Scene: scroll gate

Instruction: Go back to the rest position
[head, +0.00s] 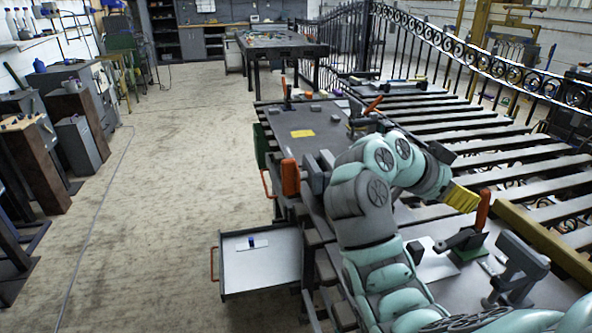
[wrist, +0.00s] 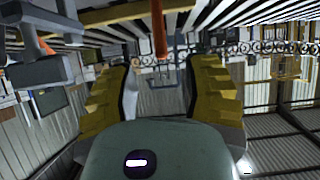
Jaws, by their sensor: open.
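My gripper (head: 463,197) has yellow fingers and is at the end of my teal and grey arm, above the right part of the slatted bench. In the wrist view my gripper (wrist: 160,95) shows its stepped yellow fingers wide apart, with nothing held between them. An orange-handled clamp (head: 483,210) stands just right of the gripper in the head view. Its orange handle (wrist: 160,33) shows beyond the gap between the fingers in the wrist view, which looks upside down. I cannot tell the exact distance between handle and fingers.
A pulled-out drawer (head: 262,272) holds a small blue-and-white item. A yellow sheet (head: 302,133) lies on the bench top. A black scroll gate (head: 440,40) stands behind. A grey vise-like stand (head: 517,270) is at the lower right. Open floor (head: 170,190) lies to the left.

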